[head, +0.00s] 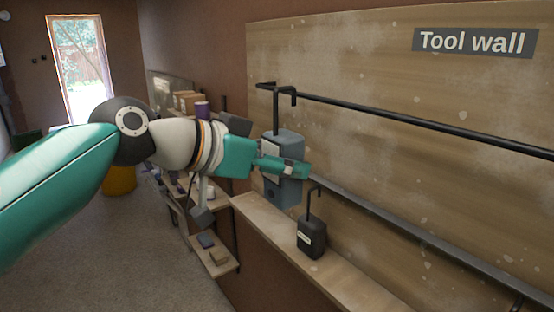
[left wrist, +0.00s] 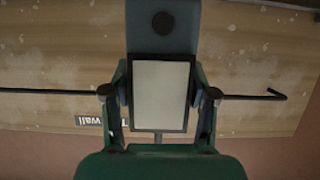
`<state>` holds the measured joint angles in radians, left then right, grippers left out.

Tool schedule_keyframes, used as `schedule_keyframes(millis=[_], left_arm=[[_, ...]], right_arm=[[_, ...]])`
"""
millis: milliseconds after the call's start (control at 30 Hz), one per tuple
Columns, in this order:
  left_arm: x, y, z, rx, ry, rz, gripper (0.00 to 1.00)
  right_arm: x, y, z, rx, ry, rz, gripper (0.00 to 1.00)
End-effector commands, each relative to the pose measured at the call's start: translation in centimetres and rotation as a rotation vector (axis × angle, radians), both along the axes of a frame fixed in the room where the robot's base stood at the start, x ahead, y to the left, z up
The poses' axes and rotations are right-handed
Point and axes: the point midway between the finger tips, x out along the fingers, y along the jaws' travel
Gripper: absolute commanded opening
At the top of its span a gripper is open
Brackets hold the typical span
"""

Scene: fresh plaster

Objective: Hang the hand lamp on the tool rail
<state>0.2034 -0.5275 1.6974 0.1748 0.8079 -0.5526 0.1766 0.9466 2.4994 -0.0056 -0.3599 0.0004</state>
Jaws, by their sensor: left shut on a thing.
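The hand lamp (head: 289,146), a blue-grey box with a pale panel, hangs upright in my left gripper (head: 283,171). A black hook rises from its top and bends over to the right at the height of the upper black tool rail (head: 400,118), near its left end. I cannot tell whether the hook rests on the rail or is in front of it. In the left wrist view the fingers close on both sides of the lamp (left wrist: 160,95), and the rail (left wrist: 50,91) runs behind it. My right gripper is not in view.
A dark box with its own hook (head: 312,236) stands on the wooden ledge (head: 345,288) below. A lower rail (head: 400,226) crosses the wooden board (head: 350,60) with its "Tool wall" sign (head: 475,42). Shelves with small items are behind my arm. The upper rail is empty to the right.

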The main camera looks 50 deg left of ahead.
Motion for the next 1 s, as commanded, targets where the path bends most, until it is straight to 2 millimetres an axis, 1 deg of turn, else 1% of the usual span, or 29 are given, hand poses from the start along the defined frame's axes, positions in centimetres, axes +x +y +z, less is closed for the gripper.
schedule_keyframes(millis=[33, 1000], left_arm=[[0.4, -0.1, 0.3, 0.000, 0.000, -0.001, 0.13], [8.3, -0.7, 0.2, 0.000, 0.000, -0.002, 0.13]], right_arm=[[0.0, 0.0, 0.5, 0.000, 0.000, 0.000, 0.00], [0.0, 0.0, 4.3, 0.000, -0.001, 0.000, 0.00]])
